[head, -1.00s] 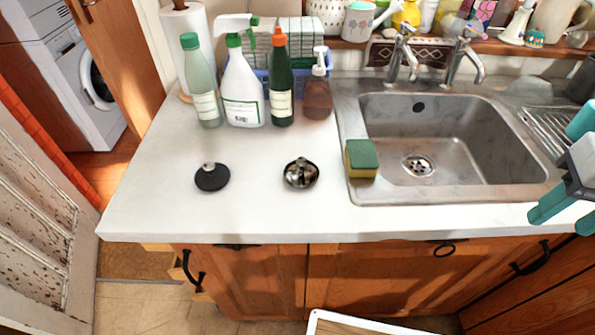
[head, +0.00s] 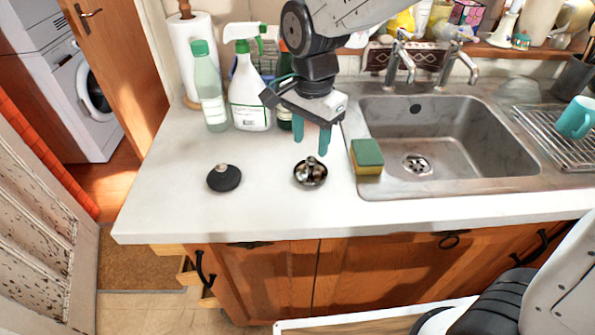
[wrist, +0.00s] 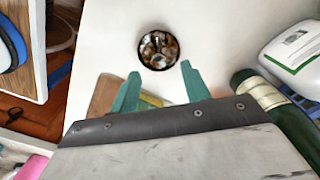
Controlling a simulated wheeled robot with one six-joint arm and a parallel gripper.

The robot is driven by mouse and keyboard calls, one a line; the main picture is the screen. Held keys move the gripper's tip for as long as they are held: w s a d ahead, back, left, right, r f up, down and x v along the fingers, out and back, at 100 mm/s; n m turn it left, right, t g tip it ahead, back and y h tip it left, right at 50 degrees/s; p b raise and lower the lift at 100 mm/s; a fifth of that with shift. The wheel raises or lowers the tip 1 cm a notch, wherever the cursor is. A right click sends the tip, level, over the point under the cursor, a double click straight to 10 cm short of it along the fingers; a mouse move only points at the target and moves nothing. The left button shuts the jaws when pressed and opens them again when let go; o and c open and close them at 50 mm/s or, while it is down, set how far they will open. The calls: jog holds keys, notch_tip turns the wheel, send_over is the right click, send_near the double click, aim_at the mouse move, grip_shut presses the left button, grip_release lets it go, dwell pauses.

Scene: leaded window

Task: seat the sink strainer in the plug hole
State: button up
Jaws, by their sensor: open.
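The sink strainer (head: 310,173), a round shiny metal cup with a raised middle, sits on the white counter left of the sink. In the wrist view the strainer (wrist: 158,48) lies just ahead of the fingertips, roughly centred between them. My gripper (head: 311,148) points down with teal fingers apart, above and slightly behind the strainer, with nothing between them. The gripper (wrist: 161,72) is also open in the wrist view. The plug hole (head: 417,164) is in the floor of the metal sink (head: 455,192), to the right; it looks uncovered.
A black plug (head: 224,179) lies left of the strainer. A green and yellow sponge (head: 367,157) sits on the sink's left rim. Bottles (head: 211,95) and a white spray bottle (head: 248,92) stand behind. Taps (head: 400,62) rise behind the sink. The front counter is clear.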

aim_at(311, 158)
jog(key=f, duration=0.6)
jog(key=shift+d+f, duration=0.1)
jog(key=shift+d, duration=0.1)
grip_shut()
